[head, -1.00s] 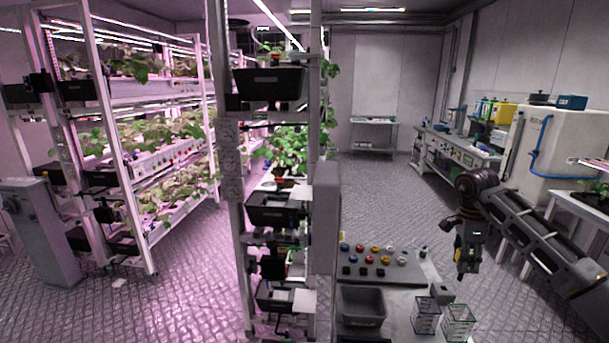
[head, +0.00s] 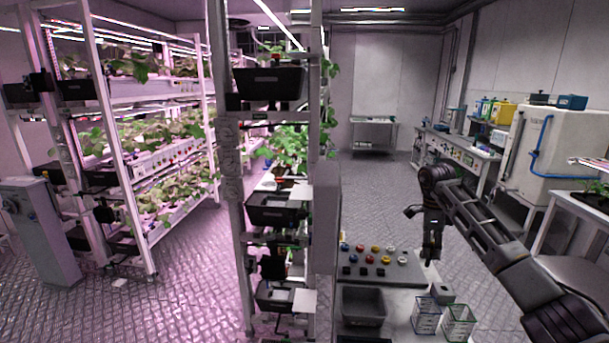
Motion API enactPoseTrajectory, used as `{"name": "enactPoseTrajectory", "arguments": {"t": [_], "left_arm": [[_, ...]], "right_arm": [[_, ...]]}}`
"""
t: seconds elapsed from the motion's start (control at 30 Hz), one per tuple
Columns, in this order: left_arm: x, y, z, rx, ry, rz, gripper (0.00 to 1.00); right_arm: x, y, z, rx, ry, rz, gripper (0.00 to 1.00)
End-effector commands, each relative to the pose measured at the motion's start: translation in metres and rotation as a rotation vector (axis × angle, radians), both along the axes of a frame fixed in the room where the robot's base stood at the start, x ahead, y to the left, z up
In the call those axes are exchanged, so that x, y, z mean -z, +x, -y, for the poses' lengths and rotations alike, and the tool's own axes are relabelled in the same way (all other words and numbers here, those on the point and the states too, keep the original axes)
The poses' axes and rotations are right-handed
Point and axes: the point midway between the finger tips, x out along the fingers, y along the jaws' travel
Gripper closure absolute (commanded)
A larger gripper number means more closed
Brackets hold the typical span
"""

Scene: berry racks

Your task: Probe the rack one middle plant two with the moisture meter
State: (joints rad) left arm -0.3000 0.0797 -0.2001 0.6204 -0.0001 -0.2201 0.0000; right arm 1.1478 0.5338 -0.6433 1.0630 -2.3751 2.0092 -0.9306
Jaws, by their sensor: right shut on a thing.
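My right gripper (head: 431,255) is low at the back right corner of the bench, pointing down. It is shut on a small upright thing there, most likely the moisture meter, which the fingers mostly hide. My left gripper is out of view. A tall rack (head: 228,180) stands in the middle, seen from its end. Green leafy plants (head: 290,145) show on its middle level. I cannot tell from labels which rack is rack one or which plant is plant two.
The grey bench (head: 400,328) carries a panel with coloured buttons (head: 372,256), a dark grey bin (head: 363,307) and two clear containers (head: 426,316). Another planted rack (head: 120,165) stands at left. A big white tank (head: 550,150) stands at right. The floor behind the bench is clear.

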Motion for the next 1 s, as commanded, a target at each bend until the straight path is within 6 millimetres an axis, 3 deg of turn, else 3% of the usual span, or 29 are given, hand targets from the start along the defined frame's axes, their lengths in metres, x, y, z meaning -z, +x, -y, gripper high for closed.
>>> {"name": "enactPoseTrajectory", "arguments": {"t": [1.0], "left_arm": [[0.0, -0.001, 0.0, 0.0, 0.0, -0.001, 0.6]], "right_arm": [[0.004, 0.022, 0.012, -0.709, 0.001, 0.002, 0.97]]}}
